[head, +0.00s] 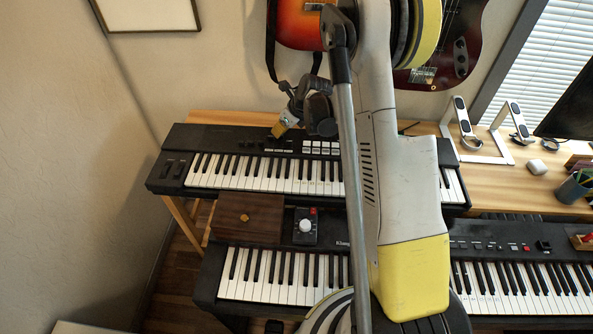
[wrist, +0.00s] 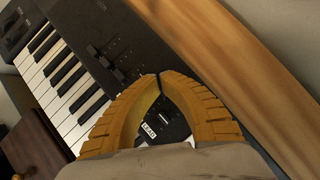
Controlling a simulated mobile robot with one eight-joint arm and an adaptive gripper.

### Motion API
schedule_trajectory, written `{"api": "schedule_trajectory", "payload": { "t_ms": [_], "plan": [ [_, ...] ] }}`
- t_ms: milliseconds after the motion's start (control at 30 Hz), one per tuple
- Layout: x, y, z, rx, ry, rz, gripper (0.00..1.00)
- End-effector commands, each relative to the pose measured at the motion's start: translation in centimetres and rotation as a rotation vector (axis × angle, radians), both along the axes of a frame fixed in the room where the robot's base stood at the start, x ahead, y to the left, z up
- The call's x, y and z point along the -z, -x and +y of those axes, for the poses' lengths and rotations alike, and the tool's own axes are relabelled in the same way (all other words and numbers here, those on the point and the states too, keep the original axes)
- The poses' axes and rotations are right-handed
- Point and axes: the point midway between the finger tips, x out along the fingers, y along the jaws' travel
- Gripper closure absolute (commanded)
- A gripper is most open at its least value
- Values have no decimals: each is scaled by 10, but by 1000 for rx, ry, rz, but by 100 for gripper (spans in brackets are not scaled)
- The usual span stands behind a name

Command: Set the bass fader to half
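My gripper (wrist: 160,76) points down over the control panel of the upper keyboard (wrist: 150,40). Its two yellow fingers arch toward each other and their tips appear to meet, with nothing visible between them. Between the fingers the wrist view shows a small white label (wrist: 148,129) whose dark letters seem to read BASS. The bass fader's own cap and position cannot be made out for certain. In the head view my gripper (head: 280,130) is over the back of the upper keyboard (head: 225,145), left of its pale buttons; the fader is too small to tell there.
Small sliders or knobs (wrist: 108,62) sit on the panel left of the fingers. A wooden desk edge (wrist: 215,60) runs behind the keyboard. A brown wooden box (head: 248,218) and a small device with a white knob (head: 306,226) stand on the lower keyboard. Guitars hang behind.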

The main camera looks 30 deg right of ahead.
Motion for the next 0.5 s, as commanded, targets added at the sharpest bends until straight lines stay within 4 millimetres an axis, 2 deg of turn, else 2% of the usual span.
{"api": "schedule_trajectory", "payload": {
  "t_ms": [500],
  "plan": [
    [0,5,4,0,0,0,100]
  ]
}}
